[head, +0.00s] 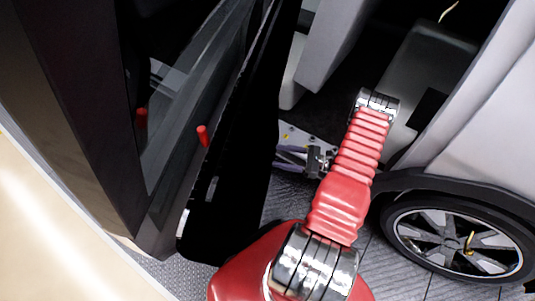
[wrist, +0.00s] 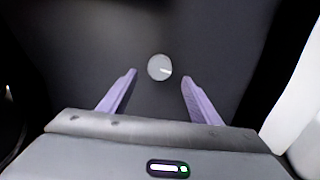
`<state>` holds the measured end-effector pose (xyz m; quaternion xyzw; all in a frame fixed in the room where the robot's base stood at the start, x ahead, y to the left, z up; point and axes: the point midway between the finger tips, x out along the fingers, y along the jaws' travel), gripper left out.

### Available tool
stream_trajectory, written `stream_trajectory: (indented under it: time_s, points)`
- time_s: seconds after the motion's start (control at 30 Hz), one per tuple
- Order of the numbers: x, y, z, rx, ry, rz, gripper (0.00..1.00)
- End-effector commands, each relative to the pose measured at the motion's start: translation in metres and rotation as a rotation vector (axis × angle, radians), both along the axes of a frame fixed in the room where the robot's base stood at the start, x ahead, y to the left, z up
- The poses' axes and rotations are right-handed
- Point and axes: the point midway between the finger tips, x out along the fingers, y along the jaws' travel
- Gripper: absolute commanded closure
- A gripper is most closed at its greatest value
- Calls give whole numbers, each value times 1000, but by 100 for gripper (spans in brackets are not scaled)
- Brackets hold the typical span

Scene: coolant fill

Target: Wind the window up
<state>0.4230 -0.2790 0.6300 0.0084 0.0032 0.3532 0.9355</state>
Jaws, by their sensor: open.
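The open car door (head: 230,190) stands at the left in the head view, with a dark inner side. A pane-like grey strip (head: 185,120) shows in its upper part; I cannot tell how far up the window is. A red knob (head: 203,135) sticks up at the door's top edge. My gripper (head: 285,150) is to the right of the door, apart from it, with its fingers pointing left. In the wrist view its two purple fingers (wrist: 158,80) are spread and empty. A pale round disc (wrist: 159,67) on a dark surface shows between and beyond the fingertips. No winder handle is clearly visible.
The pale car body (head: 480,110) and a wheel (head: 455,240) are at the right. A grey seat (head: 425,75) is inside the cabin, behind my arm. The grey floor (head: 395,280) is clear between door and wheel, apart from my arm.

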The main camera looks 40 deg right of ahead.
Motion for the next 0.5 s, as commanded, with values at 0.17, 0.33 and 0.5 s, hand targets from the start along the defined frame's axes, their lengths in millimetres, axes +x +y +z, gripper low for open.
stream_trajectory:
  time_s: [0.17, 0.33, 0.5]
  points:
    - [21, 19, 0, 1, 2, 3, 43]
    - [36, 32, 0, 1, 1, 1, 43]
    - [44, 39, 0, 1, 1, -1, 43]
